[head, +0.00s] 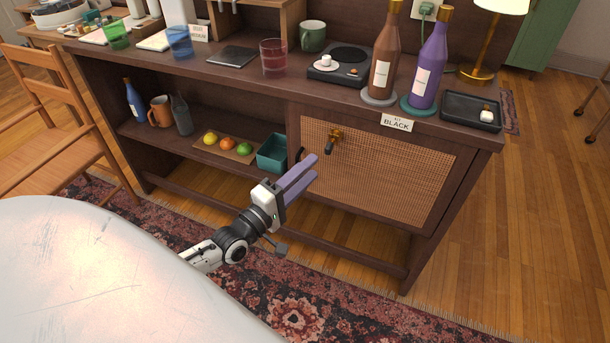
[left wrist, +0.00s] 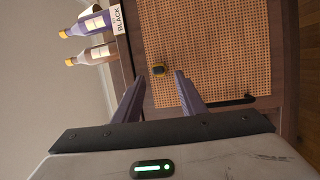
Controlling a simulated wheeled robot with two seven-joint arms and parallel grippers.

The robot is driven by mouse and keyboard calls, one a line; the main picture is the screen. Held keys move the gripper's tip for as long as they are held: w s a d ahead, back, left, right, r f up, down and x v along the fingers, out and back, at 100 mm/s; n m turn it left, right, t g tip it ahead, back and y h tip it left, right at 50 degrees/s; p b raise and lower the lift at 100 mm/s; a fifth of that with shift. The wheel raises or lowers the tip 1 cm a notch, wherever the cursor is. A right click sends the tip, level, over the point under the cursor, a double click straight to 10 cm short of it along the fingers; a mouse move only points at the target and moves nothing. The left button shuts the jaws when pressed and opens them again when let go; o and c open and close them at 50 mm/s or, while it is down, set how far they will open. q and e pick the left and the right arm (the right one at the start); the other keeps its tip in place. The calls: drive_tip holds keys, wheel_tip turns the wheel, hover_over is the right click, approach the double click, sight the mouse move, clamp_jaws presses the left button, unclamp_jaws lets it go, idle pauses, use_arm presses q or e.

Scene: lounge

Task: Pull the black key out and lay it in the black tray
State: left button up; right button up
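The black key (head: 330,147) sits in a brass lock (head: 337,132) on the woven-cane cabinet door. In the left wrist view the key and lock (left wrist: 158,69) show small and dark with a brass edge, just beyond the fingertips. My left gripper (head: 311,166) is open and empty, with its purple fingers apart, in front of the door and a little below and left of the key. Its fingers (left wrist: 160,76) also show in the left wrist view, not touching the key. The black tray (head: 458,108) lies on the cabinet top at the right end, with a small whitish item in it. My right gripper is out of view.
A label reading BLACK (head: 396,122) is on the top's front edge. A brown bottle (head: 383,62) and a purple bottle (head: 428,72) stand left of the tray. A dark door handle (head: 298,154) is near the left gripper. A teal bin (head: 271,155) stands on the open shelf.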

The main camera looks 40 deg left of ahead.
sight(325, 153)
use_arm(q)
drive_tip(key=shift+w+d+r+b, duration=0.15)
drive_tip(key=shift+w+b, duration=0.4)
drive_tip(key=shift+w, duration=0.95)
drive_tip(key=shift+w+a+r+b, duration=0.1)
drive_tip(key=shift+w+r+b, duration=0.3)
drive_tip(key=shift+w, duration=1.05)
drive_tip(key=shift+w+d+r+b, duration=0.1)
drive_tip(key=shift+w+b, duration=0.6)
drive_tip(key=shift+w, duration=0.9)
drive_tip(key=shift+c, duration=0.3)
drive_tip(key=c, duration=0.7)
drive_tip(key=o, duration=0.8)
